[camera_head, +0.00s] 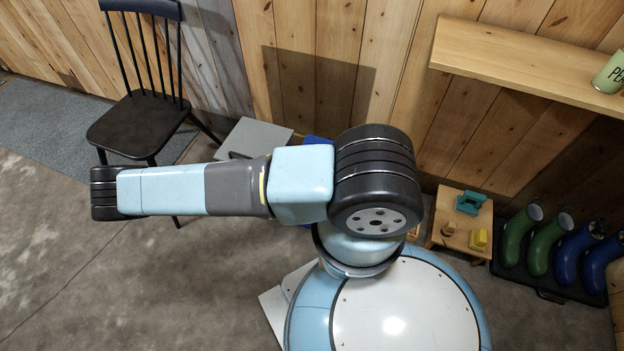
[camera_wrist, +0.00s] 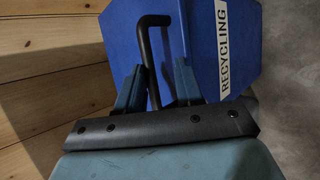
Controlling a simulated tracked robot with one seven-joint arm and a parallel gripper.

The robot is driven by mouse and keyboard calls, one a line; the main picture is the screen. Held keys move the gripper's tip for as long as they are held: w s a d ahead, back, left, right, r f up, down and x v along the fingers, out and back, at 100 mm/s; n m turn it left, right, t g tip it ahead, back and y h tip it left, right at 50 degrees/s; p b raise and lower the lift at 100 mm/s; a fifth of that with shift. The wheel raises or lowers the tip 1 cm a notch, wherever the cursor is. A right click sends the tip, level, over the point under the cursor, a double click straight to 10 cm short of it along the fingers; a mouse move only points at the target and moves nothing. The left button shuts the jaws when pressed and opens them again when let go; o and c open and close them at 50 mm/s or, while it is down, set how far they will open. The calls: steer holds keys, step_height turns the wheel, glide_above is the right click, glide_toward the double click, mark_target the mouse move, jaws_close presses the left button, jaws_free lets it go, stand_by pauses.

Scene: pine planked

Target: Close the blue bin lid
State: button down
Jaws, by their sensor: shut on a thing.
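The blue bin (camera_wrist: 195,40) shows close up in the wrist view, with a white RECYCLING label on one face. A black bent handle (camera_wrist: 145,48) stands out in front of its blue surface. My gripper (camera_wrist: 157,70) has its two blue-grey fingers on either side of the handle and is shut on it. In the head view only small blue parts of the bin (camera_head: 318,140) show beside my arm, which hides most of it. A flat grey panel (camera_head: 256,137) sits next to it; I cannot tell whether it is the lid. My gripper is hidden there.
A black chair (camera_head: 138,125) stands at the left by the plank wall. A wooden shelf (camera_head: 530,65) juts from the wall at upper right. A small wooden table (camera_head: 462,200) with small objects and a rack of green and blue boots (camera_head: 540,245) stand at right.

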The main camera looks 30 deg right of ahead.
steer(key=shift+s+a+f, duration=0.1)
steer(key=shift+a+f, duration=0.4)
steer(key=shift+f, duration=0.25)
steer(key=c, duration=1.1)
jaws_free()
steer(key=shift+c, duration=0.2)
steer(key=r+v, duration=0.1)
steer(key=v, duration=1.2)
steer(key=shift+r, duration=0.2)
steer(key=shift+d, duration=0.1)
